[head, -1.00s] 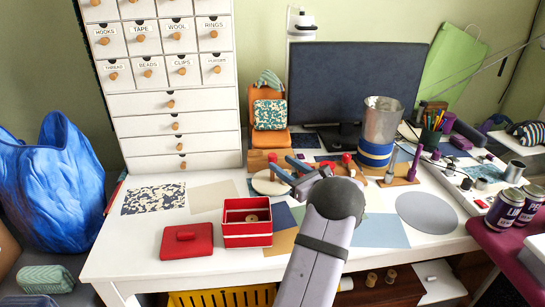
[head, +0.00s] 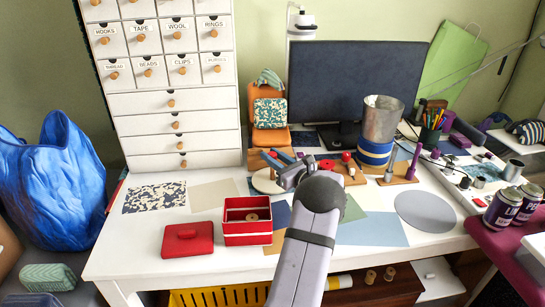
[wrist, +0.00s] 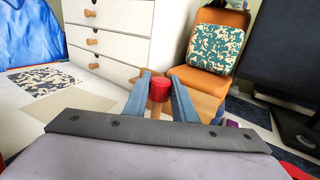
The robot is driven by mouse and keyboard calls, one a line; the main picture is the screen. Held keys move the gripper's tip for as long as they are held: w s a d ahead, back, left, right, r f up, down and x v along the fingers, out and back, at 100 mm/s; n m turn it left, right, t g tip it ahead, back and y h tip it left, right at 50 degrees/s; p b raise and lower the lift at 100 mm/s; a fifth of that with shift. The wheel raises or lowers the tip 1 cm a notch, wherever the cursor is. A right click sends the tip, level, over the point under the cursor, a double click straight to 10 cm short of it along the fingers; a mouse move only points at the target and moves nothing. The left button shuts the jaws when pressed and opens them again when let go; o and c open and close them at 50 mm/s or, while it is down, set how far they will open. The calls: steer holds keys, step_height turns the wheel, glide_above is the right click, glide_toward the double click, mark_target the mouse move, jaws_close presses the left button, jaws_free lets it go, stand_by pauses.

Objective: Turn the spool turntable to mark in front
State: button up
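The spool turntable (head: 264,184) is a pale round disc on the desk, left of centre in the head view and partly hidden by my gripper. A red-topped wooden peg (wrist: 159,90) stands between the blue fingers of my gripper (wrist: 160,84) in the wrist view. My gripper is open, with a finger on each side of the peg; I cannot tell whether either finger touches it. In the head view my gripper (head: 284,160) reaches over the turntable's right side. I cannot make out a mark on the turntable.
A red open box (head: 247,233) and a red lid (head: 187,240) lie in front. An orange stand with a patterned cushion (head: 270,113) is behind. A metal can on a blue base (head: 376,152) and wooden blocks with pegs (head: 399,175) stand to the right. White drawers (head: 178,123) are at left.

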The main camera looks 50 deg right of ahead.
jaws_close()
steer(key=shift+f+h+b, duration=0.1)
steer(key=shift+h+b, duration=0.2)
steer(key=shift+b, duration=0.4)
steer(key=m+h+b, duration=0.1)
steer(key=b, duration=0.1)
steer(key=shift+g+b, duration=0.3)
steer(key=m+g+h+b, duration=0.1)
steer(key=m+h+b, duration=0.1)
steer(key=b, duration=0.3)
steer(key=shift+h+b, duration=0.4)
steer(key=shift+h, duration=0.1)
steer(key=m+h+b, duration=0.1)
steer(key=b, duration=0.2)
steer(key=shift+g, duration=0.4)
steer(key=shift+r+m+h+b, duration=0.35)
steer(key=shift+h+b, duration=0.15)
steer(key=shift+b, duration=0.4)
